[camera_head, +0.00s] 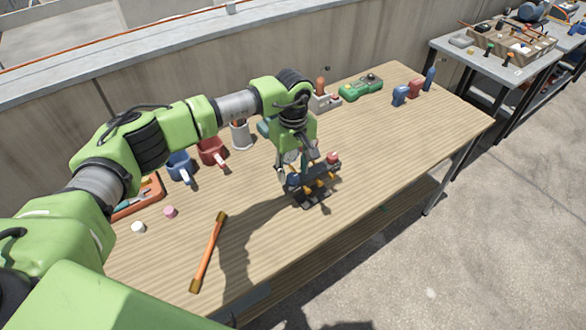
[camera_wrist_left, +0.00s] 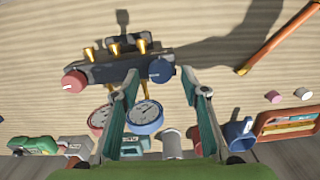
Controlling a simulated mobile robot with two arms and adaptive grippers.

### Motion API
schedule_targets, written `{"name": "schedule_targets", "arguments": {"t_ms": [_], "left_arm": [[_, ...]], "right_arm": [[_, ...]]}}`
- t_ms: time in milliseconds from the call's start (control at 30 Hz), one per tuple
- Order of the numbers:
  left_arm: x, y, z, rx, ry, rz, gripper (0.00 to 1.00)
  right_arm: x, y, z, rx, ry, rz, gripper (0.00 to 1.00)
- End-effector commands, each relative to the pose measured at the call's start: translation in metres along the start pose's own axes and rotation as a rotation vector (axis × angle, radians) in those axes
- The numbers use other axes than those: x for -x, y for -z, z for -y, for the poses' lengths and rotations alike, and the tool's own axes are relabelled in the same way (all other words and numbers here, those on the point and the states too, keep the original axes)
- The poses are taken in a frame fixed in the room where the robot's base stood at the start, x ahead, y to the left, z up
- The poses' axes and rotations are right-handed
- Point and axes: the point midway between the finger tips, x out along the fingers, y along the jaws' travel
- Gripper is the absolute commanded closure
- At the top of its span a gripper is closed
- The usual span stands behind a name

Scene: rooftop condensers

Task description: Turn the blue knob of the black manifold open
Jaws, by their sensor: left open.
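The black manifold (camera_head: 316,188) lies on the wooden table, with brass fittings along it. In the left wrist view its body (camera_wrist_left: 115,70) carries a red knob (camera_wrist_left: 75,82) at the left end and the blue knob (camera_wrist_left: 161,70) at the right end. Two round gauges, one red-rimmed (camera_wrist_left: 100,118) and one blue-rimmed (camera_wrist_left: 145,116), sit below the body there. My left gripper (camera_wrist_left: 160,78) is open, pointing down over the manifold, its fingertips on either side of the blue knob; contact is not clear. In the head view the gripper partly hides the manifold. My right gripper is not in view.
An orange rod with brass ends (camera_head: 208,252) lies front left of the manifold, near a pink cap (camera_head: 170,211) and a white cap (camera_head: 138,227). A grey cup (camera_head: 242,135) and green device (camera_head: 361,88) stand behind.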

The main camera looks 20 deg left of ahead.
Motion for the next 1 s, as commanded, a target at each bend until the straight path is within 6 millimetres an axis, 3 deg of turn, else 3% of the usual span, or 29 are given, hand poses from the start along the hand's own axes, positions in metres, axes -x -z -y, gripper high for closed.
{"name": "schedule_targets", "arguments": {"t_ms": [133, 467, 600, 1000], "left_arm": [[-0.012, 0.000, 0.000, 0.000, 0.001, 0.000, 0.59], [-0.015, 0.000, 0.000, 0.000, 0.000, -0.001, 0.59], [-0.015, 0.000, 0.000, 0.000, 0.000, -0.001, 0.96], [-0.016, 0.000, 0.000, 0.038, -0.001, -0.001, 0.98]], "right_arm": [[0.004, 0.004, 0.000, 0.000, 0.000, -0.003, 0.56], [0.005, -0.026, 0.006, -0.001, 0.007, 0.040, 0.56], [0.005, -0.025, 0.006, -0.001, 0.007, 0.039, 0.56], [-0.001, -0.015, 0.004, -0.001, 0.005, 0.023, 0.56]]}}
